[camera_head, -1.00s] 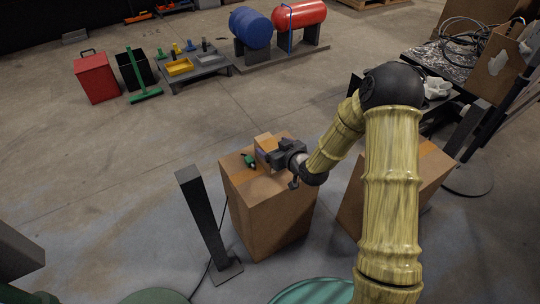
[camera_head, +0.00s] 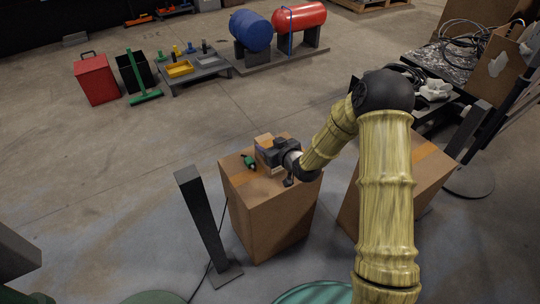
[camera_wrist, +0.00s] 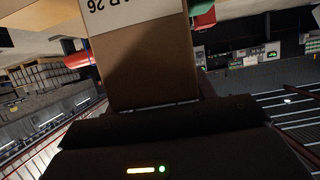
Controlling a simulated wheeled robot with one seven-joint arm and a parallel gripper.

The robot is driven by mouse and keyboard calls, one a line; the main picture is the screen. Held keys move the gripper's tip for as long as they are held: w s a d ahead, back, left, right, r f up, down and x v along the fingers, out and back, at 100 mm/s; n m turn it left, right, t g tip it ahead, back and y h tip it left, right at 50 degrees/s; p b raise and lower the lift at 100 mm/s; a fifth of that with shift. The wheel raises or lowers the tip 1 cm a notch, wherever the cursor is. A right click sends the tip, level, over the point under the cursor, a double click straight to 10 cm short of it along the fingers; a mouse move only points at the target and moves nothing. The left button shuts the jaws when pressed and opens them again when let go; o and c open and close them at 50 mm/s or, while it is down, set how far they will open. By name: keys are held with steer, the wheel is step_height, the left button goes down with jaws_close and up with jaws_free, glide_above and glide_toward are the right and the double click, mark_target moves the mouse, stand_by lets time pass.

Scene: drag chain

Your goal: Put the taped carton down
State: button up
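The taped carton (camera_head: 264,141) is a small brown box at the top of a large brown box (camera_head: 262,222) in the head view. In the wrist view the carton (camera_wrist: 150,65) stands out in front of my gripper, with a white label reading "26" near the top edge. My gripper (camera_head: 273,153) is at the carton's near right side and appears shut on it. Its fingertips are mostly hidden. I cannot tell whether the carton's underside touches the large box.
A small green and dark object (camera_head: 249,161) lies on the large box, just left of the carton. A dark post (camera_head: 202,215) stands close at the left. Another large taped box (camera_head: 428,172) stands at the right, partly behind my arm. Open floor lies beyond.

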steer(key=shift+a, duration=0.1)
steer(key=shift+c, duration=1.4)
step_height(320, 180, up, 10)
steer(key=p, duration=0.3)
steer(key=shift+r+p, duration=0.1)
steer(key=shift+p, duration=0.3)
